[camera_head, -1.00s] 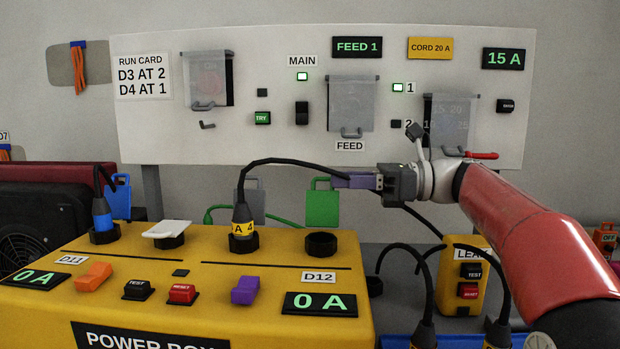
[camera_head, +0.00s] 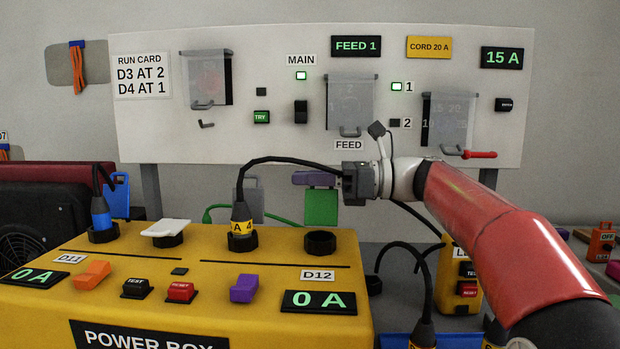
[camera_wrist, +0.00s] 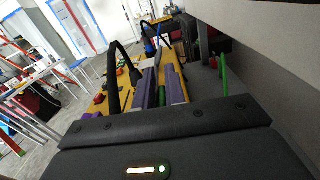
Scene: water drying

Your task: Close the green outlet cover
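The green outlet cover (camera_head: 321,208) stands upright and open behind the D12 outlet (camera_head: 320,242) at the right end of the power box. My gripper (camera_head: 303,179) reaches in from the right, and its purple fingers cross the top of the cover, hiding most of its handle. In the wrist view, my gripper (camera_wrist: 163,85) has two purple fingers with a narrow gap, and a bit of green shows between them. I cannot tell whether they press on the cover. The dark round D12 outlet is uncovered and empty.
A black cable (camera_head: 290,160) arcs from a plug in the yellow power box (camera_head: 200,262) past my gripper. A grey cover (camera_head: 250,203) stands left of the green one. The white panel (camera_head: 270,140) is behind. A purple switch (camera_head: 244,288) sits on the box.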

